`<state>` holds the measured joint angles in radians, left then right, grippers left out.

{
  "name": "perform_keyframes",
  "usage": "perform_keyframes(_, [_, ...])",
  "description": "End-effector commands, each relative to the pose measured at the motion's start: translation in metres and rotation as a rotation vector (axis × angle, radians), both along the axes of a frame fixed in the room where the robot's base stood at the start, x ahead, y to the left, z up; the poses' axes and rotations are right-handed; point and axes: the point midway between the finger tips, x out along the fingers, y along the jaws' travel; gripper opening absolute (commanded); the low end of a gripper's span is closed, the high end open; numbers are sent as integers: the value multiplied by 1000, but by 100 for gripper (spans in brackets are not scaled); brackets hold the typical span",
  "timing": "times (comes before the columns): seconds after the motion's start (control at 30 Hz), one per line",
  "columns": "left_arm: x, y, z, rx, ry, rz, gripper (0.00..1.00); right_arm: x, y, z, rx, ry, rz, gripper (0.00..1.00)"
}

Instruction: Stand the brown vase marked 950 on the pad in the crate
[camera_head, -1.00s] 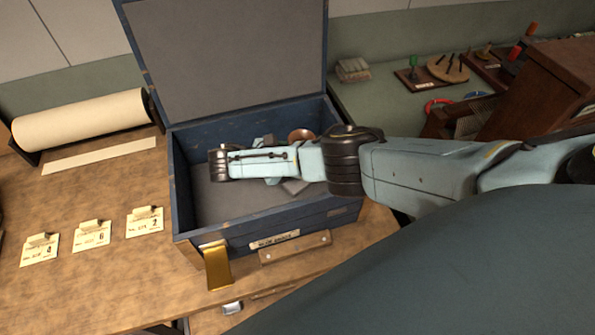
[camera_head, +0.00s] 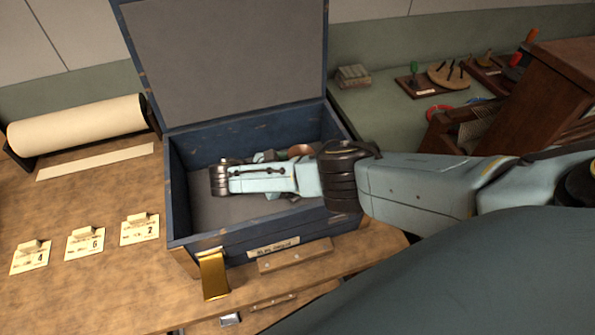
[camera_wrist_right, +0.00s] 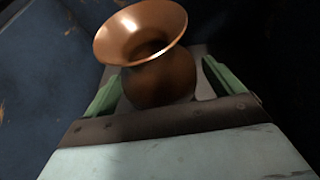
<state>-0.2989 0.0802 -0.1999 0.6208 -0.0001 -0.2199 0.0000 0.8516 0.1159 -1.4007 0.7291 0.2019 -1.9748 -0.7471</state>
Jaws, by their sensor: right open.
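The brown vase (camera_head: 300,150) is a shiny copper-brown pot with a flared rim, at the back right inside the blue crate (camera_head: 210,238). My arm hides most of it in the head view. In the right wrist view the vase (camera_wrist_right: 160,78) looks upright, with its base hidden and no 950 mark visible. My right gripper (camera_wrist_right: 160,85) is open, with one green finger on each side of the vase body; I cannot tell whether they touch it. A grey surface shows around the vase, but I cannot make out the pad's edges. My left gripper is not in view.
The crate's lid (camera_head: 228,55) stands open at the back. Numbered cards (camera_head: 85,243) and a paper roll (camera_head: 78,124) lie on the bench to the left. A dark wooden cabinet (camera_head: 545,95) stands at the right. The crate's left floor is clear.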

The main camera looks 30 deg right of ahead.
Motion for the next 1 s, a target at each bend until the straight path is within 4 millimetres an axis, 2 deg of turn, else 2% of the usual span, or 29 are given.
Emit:
perform_keyframes(0.17, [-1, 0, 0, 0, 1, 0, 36, 1, 9, 4, 1, 0, 1, 93])
perform_keyframes(0.5, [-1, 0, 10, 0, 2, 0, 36, 6, 71, 31, 2, -1, 2, 93])
perform_keyframes(0.7, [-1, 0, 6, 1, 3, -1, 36, 8, 99, 41, 1, -2, -1, 93])
perform_keyframes(1.0, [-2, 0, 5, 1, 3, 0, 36, 9, 110, 47, -1, -1, 0, 93])
